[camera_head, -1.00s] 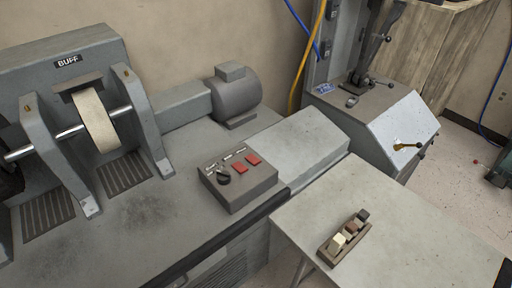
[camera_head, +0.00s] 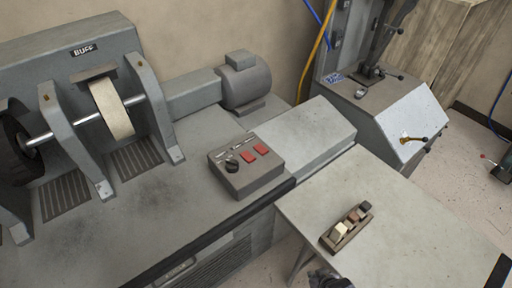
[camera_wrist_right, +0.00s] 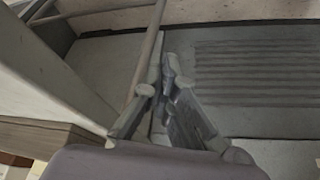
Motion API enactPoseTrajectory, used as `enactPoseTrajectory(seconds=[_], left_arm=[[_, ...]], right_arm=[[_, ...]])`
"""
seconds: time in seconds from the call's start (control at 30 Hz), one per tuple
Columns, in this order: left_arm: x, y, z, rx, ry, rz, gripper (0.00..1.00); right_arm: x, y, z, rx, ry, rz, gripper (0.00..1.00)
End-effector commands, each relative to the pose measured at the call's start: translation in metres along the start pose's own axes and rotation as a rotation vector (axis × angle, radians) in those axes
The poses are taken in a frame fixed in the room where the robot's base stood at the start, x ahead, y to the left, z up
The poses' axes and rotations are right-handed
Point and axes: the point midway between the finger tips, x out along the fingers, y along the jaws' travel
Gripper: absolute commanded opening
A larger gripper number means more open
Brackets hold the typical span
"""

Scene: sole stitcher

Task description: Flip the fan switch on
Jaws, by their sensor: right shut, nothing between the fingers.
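A grey control box (camera_head: 246,167) sits on the machine's bench in the head view. Its top has a black knob (camera_head: 232,164) and two red switches, one on the left (camera_head: 247,155) and one on the right (camera_head: 261,149). Small labels lie behind them, too small to read. My right gripper (camera_head: 330,280) just shows at the bottom edge of the head view, below the box and by the side table. In the right wrist view my right gripper (camera_wrist_right: 165,95) is shut and empty, in front of a ribbed grey panel. My left gripper is not in view.
The buffing machine (camera_head: 83,80) with its wheel (camera_head: 112,108) stands at the left. A second grey machine (camera_head: 385,115) stands at the back right. A vent panel (camera_wrist_right: 255,78) shows in the wrist view.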

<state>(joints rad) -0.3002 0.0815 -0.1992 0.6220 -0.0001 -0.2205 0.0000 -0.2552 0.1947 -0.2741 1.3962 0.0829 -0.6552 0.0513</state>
Motion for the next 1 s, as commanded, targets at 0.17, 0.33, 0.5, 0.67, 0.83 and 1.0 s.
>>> enactPoseTrajectory(seconds=[0.17,0.33,0.5,0.67,0.83,1.0], left_arm=[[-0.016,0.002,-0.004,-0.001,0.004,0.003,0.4],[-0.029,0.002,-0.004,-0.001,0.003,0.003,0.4],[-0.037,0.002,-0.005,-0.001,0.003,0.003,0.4],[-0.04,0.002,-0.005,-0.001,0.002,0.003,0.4],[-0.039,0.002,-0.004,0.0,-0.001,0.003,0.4],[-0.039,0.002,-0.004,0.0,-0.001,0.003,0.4]], right_arm=[[-0.07,-0.004,-0.147,-0.054,0.233,-0.042,0.0],[-0.163,-0.029,-0.281,-0.138,0.505,-0.141,0.0],[-0.253,-0.064,-0.352,-0.224,0.684,-0.25,0.0],[-0.29,-0.082,-0.37,-0.262,0.745,-0.305,0.0],[-0.294,-0.084,-0.371,-0.265,0.752,-0.311,0.0],[-0.293,-0.084,-0.371,-0.264,0.752,-0.311,0.0]])
